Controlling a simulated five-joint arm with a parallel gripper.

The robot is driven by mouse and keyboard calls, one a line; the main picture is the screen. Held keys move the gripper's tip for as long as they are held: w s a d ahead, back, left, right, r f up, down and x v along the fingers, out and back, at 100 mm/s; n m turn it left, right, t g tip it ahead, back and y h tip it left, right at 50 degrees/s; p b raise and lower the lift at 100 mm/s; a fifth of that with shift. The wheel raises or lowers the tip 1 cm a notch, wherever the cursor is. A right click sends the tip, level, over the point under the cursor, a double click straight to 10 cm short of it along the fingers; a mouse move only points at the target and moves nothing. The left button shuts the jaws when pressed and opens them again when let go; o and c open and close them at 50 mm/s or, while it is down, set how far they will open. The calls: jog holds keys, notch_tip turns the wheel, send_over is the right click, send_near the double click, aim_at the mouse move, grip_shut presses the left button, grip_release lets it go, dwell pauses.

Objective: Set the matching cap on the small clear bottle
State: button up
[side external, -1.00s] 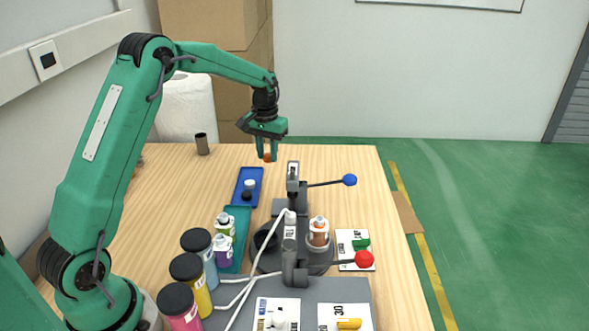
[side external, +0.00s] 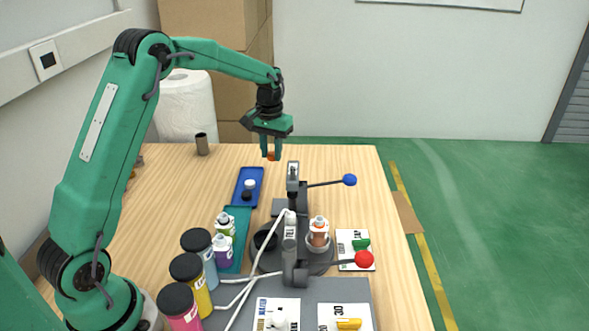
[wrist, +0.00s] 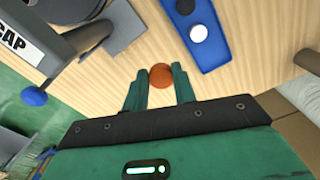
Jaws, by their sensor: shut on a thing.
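My gripper (side external: 271,150) is shut on an orange-brown cap (side external: 271,157) and holds it in the air above the far part of the table. In the wrist view the cap (wrist: 160,76) sits between the two green fingertips (wrist: 160,90). A small clear bottle with orange-brown liquid (side external: 318,239) stands upright in a round grey holder, nearer the camera and to the right of my gripper. Its top looks whitish; details are too small to tell. A blue tray (side external: 240,186) holds a white cap (side external: 250,184) and a black cap (side external: 246,195).
Grey press stations with a blue-knobbed lever (side external: 349,180) and a red-knobbed lever (side external: 364,259) stand by the bottle. A teal tray (side external: 233,259) with two small bottles and several black-lidded jars (side external: 192,280) are to the left. A dark cup (side external: 202,145) stands far left.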

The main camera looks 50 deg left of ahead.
notch_tip(320, 180, up, 10)
send_over(319, 221)
notch_tip(319, 221, down, 4)
jog(key=shift+a+f, duration=0.1)
jog(key=shift+f, duration=0.55)
jog(key=shift+f, duration=0.15)
jog(key=shift+f, duration=2.6)
jog(key=shift+f, duration=0.7)
dwell(1.4)
